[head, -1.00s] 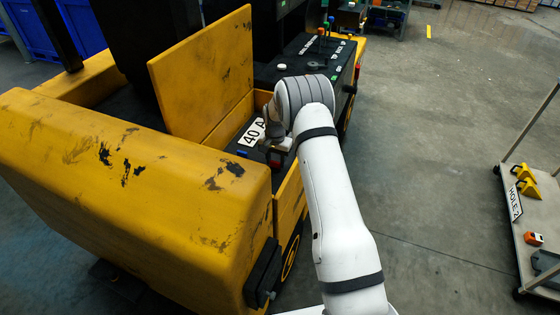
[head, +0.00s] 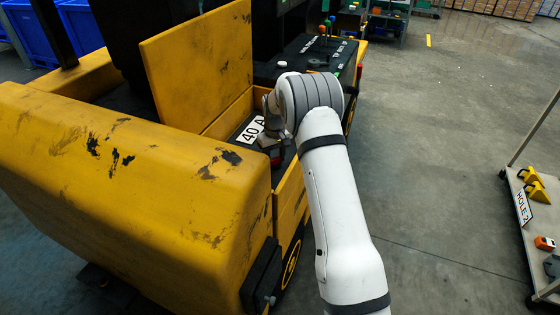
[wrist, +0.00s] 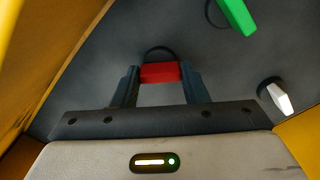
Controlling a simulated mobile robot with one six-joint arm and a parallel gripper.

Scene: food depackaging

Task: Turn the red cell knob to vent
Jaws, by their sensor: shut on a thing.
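The red cell knob (wrist: 160,72) shows in the wrist view between the two dark fingers of my gripper (wrist: 160,82), with a dark ring behind it. My gripper is shut on the knob, one finger on each side. The bar of the knob lies about level across the wrist picture. In the head view my gripper (head: 273,146) is down inside the yellow machine's open bay beside the "40 A" label (head: 251,130), and is partly hidden by my arm. Any vent marking is not visible.
A green knob (wrist: 238,14) and a white knob (wrist: 280,98) stand on the same dark panel. Yellow walls bound the bay, and a raised yellow lid (head: 200,65) stands behind it. A cart with a "HOLE 2" sign (head: 523,207) stands at right; the floor between is clear.

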